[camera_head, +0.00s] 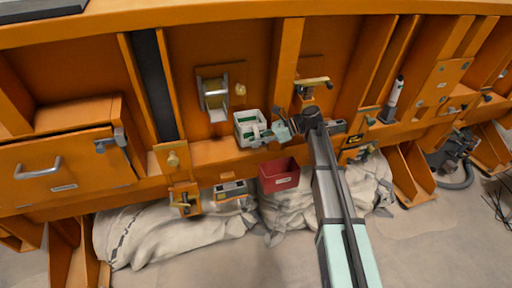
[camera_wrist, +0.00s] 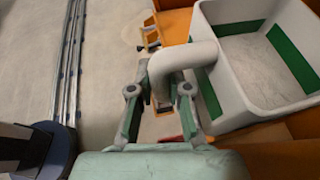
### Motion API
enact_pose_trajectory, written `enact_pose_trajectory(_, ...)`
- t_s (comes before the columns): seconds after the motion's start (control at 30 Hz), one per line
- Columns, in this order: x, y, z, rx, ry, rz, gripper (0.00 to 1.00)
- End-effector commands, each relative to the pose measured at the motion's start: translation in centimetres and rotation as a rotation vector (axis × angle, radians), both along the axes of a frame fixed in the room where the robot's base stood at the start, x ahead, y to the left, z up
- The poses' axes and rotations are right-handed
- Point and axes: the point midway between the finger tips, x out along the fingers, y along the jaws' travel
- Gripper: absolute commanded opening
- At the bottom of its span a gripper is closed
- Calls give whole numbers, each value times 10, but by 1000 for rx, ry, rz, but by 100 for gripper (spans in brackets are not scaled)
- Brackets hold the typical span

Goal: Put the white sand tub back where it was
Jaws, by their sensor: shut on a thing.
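The white sand tub (camera_head: 241,132) is at the orange ledge, left of my arm in the head view. In the wrist view the tub (camera_wrist: 229,75) fills the upper right, upright or nearly so, with green patches on its inner walls and a pale grey floor inside. A thick white curved handle stands out from its left side. My gripper (camera_wrist: 160,92) is shut on this handle, with one finger on each side of it. In the head view my gripper (camera_head: 270,132) is at the tub's right side. I cannot tell whether the tub's base touches the ledge.
A red bin (camera_head: 279,178) is just below the ledge. A roll holder (camera_head: 214,93) is on the orange panel above left. A brass-coloured lever (camera_head: 314,82) is above right. Pale sacks (camera_head: 170,232) lie below.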

Motion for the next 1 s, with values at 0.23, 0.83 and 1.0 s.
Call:
enact_pose_trajectory(0.23,0,0,-20,3,0,1,0)
enact_pose_trajectory(0.83,7,3,-40,0,0,0,24)
enact_pose_trajectory(1.0,7,3,-40,-1,0,0,42)
